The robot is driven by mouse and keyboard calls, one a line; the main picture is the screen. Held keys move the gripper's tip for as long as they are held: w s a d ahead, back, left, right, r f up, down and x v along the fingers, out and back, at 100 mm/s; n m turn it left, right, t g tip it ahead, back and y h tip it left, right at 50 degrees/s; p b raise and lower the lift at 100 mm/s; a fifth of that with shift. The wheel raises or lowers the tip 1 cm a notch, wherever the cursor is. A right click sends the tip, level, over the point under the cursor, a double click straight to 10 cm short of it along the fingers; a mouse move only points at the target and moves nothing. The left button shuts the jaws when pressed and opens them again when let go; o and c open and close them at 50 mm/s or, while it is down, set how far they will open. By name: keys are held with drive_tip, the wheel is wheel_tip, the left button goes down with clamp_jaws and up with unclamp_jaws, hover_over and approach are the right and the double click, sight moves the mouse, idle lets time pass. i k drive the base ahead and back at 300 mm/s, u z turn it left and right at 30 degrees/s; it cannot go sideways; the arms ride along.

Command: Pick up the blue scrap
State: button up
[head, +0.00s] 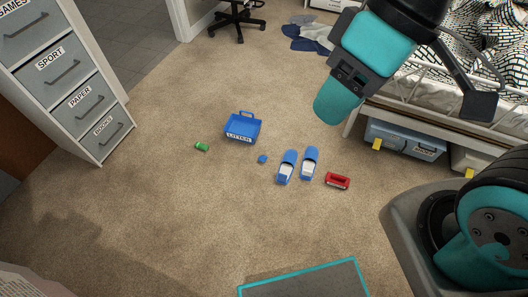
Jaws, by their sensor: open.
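The blue scrap (262,159) is a small blue lump lying on the beige carpet near the middle of the head view. It lies just below the blue litter bin and left of the blue slippers, apart from both. My gripper (408,85) is at the upper right, raised above the floor and well away from the scrap. Its dark fingers are spread apart, and I see nothing held between them. The scrap is in full view.
A blue bin labelled LITTER (242,139), a green item (201,146), two blue slippers (286,167) (309,163) and a red item (338,181) lie around the scrap. Labelled drawers (75,85) stand left, a bed (440,110) right. The carpet below the scrap is clear.

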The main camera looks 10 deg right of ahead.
sight(262, 158)
drive_tip(key=i, duration=1.4)
